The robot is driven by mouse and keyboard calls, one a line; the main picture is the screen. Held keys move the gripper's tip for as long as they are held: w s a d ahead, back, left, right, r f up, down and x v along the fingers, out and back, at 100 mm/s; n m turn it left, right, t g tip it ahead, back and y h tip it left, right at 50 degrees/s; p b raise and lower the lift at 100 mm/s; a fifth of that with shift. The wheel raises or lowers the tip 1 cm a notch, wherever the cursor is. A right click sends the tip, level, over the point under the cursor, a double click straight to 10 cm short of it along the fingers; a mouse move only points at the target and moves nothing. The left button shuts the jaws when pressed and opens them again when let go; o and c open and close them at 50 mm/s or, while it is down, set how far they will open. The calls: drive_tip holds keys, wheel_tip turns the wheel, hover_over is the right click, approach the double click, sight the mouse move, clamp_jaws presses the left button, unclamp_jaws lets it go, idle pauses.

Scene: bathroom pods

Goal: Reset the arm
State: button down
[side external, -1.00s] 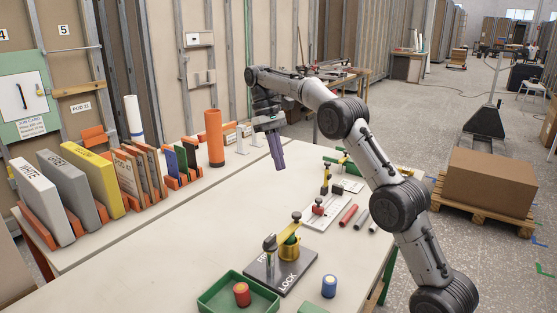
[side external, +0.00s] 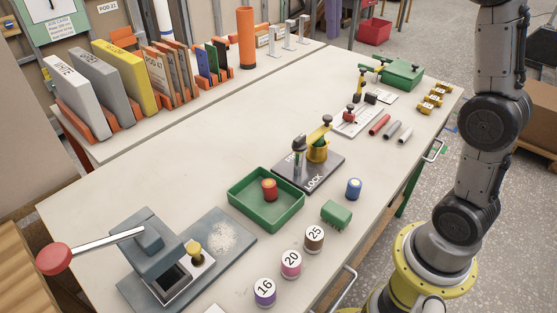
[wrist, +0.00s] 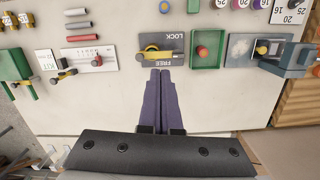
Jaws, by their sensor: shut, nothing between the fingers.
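My gripper (wrist: 161,78) shows in the wrist view as two long purple fingers, side by side and shut with nothing between them. They point at the table high above its surface. In the side external view a purple piece at the top edge (side external: 333,18) looks like my fingertips; the rest of the gripper is out of frame. My grey arm stands upright at the right, on its yellow base.
The FREE/LOCK plate (side external: 309,171) carries a yellow lever. A green tray (side external: 284,228) holds a red cylinder, beside a grey press (side external: 160,250) with a red-knobbed handle. The table's middle (side external: 215,130) is clear.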

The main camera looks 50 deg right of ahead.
drive_tip(key=s+a+t, duration=0.2)
drive_tip(key=s+a, duration=0.2)
drive_tip(key=s, duration=0.4)
drive_tip(key=s+a+f+t, duration=0.1)
drive_tip(key=s+f+t, duration=0.1)
drive_tip(key=s+f, duration=0.3)
drive_tip(key=s+a+f+n+t, duration=0.1)
drive_tip(key=s+f, duration=0.4)
drive_tip(key=f, duration=0.5)
drive_tip(key=shift+s+a+n+t, duration=0.35)
drive_tip(key=shift+a+t, duration=0.2)
drive_tip(key=shift+t, duration=0.35)
